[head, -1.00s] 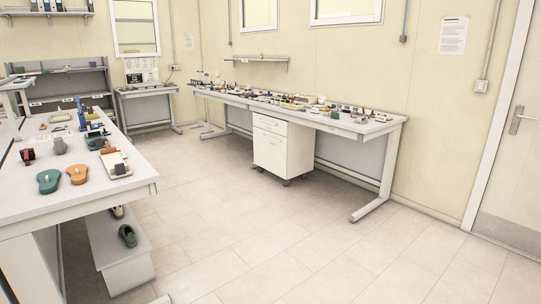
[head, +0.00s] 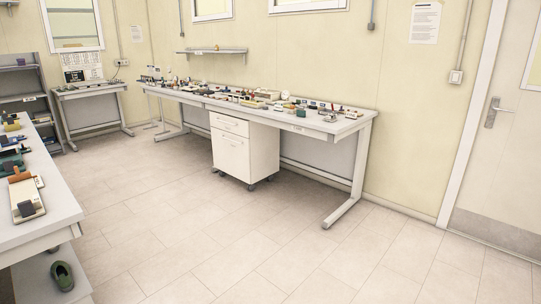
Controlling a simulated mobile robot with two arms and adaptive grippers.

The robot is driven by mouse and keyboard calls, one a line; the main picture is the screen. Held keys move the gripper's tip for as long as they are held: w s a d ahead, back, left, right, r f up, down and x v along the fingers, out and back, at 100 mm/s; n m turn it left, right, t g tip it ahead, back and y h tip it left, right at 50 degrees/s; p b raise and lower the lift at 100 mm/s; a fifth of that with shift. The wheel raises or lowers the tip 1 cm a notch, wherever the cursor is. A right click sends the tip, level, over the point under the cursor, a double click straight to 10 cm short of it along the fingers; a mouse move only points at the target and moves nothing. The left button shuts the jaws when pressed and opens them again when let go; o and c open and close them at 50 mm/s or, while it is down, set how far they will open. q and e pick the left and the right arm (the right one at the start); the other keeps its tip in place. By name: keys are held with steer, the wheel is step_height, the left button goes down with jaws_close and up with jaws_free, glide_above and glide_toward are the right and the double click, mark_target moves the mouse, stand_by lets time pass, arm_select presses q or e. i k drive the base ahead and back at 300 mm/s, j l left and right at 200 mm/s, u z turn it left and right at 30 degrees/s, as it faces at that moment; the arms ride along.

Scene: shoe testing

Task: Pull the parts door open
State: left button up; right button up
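A pale grey door (head: 507,140) stands at the right edge of the head view, in a white frame in the far wall. It looks shut. Its metal lever handle (head: 493,112) is on the door's left side, and a darker kick plate (head: 497,233) runs along its bottom. Part of a window shows at the door's upper right. The door's right side is cut off by the picture edge. I cannot tell from the picture whether this is the parts door. Neither of my grippers is in view.
A long workbench (head: 340,126) with small parts stands along the wall, with a white drawer cabinet (head: 236,158) under it. Another bench (head: 40,213) is at the left, with a green shoe (head: 62,276) on its lower shelf. The tiled floor (head: 300,240) towards the door is clear.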

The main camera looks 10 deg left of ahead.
mark_target(231, 151)
steer(key=i+j+u, duration=0.2)
steer(key=i, duration=0.5)
steer(key=i+u, duration=0.15)
steer(key=i, duration=0.55)
steer(key=i+l+u, duration=0.2)
steer(key=i, duration=0.5)
steer(key=i+l+u, duration=0.15)
steer(key=i, duration=0.55)
steer(key=i+j, duration=0.15)
steer(key=i, duration=0.65)
steer(key=i+j, duration=0.15)
steer(key=i, duration=0.65)
steer(key=i+j, duration=0.15)
steer(key=i, duration=0.7)
